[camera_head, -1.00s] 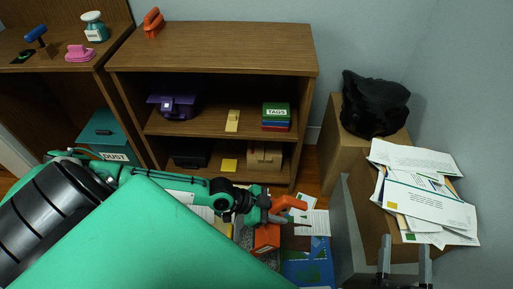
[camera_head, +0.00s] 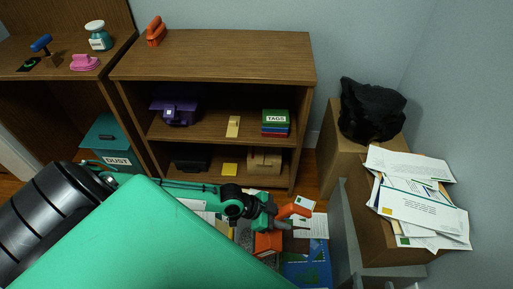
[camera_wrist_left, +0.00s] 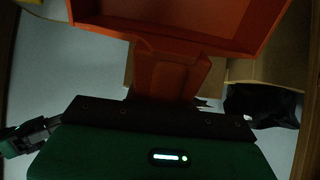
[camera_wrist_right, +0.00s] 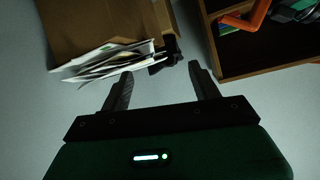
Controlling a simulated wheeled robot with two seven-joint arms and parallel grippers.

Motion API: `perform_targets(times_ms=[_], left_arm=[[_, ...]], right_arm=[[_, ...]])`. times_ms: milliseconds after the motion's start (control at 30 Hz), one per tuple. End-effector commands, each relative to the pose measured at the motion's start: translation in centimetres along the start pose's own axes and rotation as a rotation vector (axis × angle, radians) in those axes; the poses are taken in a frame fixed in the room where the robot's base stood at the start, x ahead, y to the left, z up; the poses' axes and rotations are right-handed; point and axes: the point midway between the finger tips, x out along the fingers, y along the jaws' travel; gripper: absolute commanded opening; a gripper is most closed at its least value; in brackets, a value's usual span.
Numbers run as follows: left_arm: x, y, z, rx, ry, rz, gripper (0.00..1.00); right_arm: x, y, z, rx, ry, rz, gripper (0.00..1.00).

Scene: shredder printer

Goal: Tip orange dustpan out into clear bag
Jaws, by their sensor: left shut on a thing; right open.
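My left gripper (camera_head: 272,220) is shut on the handle. In the left wrist view, the dustpan (camera_wrist_left: 190,35) fills the top, its handle (camera_wrist_left: 165,75) between the jaws; its contents are hidden. My right gripper (camera_wrist_right: 161,85) is open and empty, with a box of papers beyond its fingers. I cannot make out a clear bag in any view.
A brown box (camera_head: 385,247) heaped with papers (camera_head: 425,205) stands at the right. Behind it a black bag (camera_head: 371,112) sits on another box. A grey panel (camera_head: 340,225) rises left of the paper box. A wooden shelf (camera_head: 215,55) stands at the back; papers and a blue sheet lie below it.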

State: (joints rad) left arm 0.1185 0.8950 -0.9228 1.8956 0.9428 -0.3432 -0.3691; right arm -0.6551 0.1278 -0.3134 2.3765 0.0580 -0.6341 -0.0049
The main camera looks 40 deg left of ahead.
Motion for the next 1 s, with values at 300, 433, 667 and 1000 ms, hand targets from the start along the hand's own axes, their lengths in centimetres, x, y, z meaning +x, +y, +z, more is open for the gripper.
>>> perform_targets(times_ms=[300, 433, 667, 1000], left_arm=[[0.7, -0.1, -0.5, 0.001, -0.038, 0.000, 0.00], [1.0, 0.0, -0.6, 0.001, -0.057, 0.000, 0.00], [1.7, 0.0, -0.8, 0.000, -0.092, 0.000, 0.00], [3.1, 0.0, -1.3, 0.000, -0.169, 0.001, 0.00]], right_arm=[[-1.6, 1.4, 1.4, -0.003, -0.195, 0.040, 0.63], [-2.4, 2.4, 1.6, -0.004, -0.272, 0.065, 0.63], [-4.2, 3.9, 2.0, 0.000, -0.406, 0.112, 0.63], [-6.9, 6.0, 3.0, 0.021, -0.615, 0.177, 0.63]])
